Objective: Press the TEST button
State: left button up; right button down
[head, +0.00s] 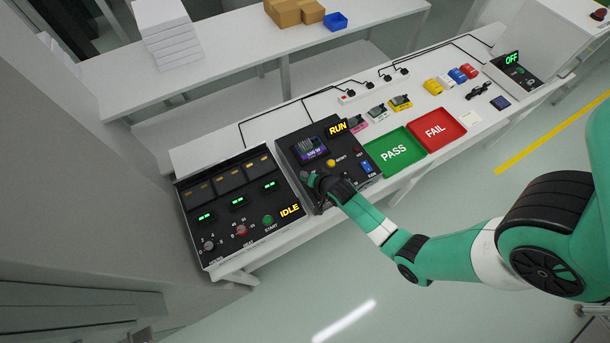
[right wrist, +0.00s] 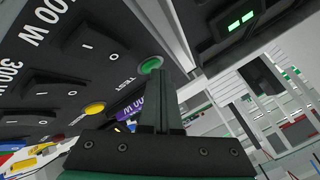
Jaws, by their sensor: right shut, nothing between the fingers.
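The TEST button (right wrist: 150,64) is a round green button in the right wrist view, with its white label beside it on the dark panel. My right gripper (right wrist: 160,74) is shut and empty, its fingertips right at the button's edge and covering part of it. I cannot tell whether they touch it. In the head view my right gripper (head: 317,181) is over the lower left part of the test station (head: 296,152), and the button is largely hidden there. The station's sign (head: 338,128) reads RUN. My left gripper is not in view.
Left of the station stands a panel (head: 232,256) with knobs, a START button and an IDLE sign. To the right lie a green PASS tray (head: 376,164) and a red FAIL tray (head: 420,141). A yellow button (head: 331,162) is close to my gripper.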

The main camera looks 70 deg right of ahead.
dwell(0.3)
jog(key=shift+r+p, duration=0.75)
jog(key=shift+p, duration=0.05)
jog(key=shift+r, duration=0.1)
notch_tip(320, 180, up, 5)
jog(key=p, duration=0.5)
dwell(0.5)
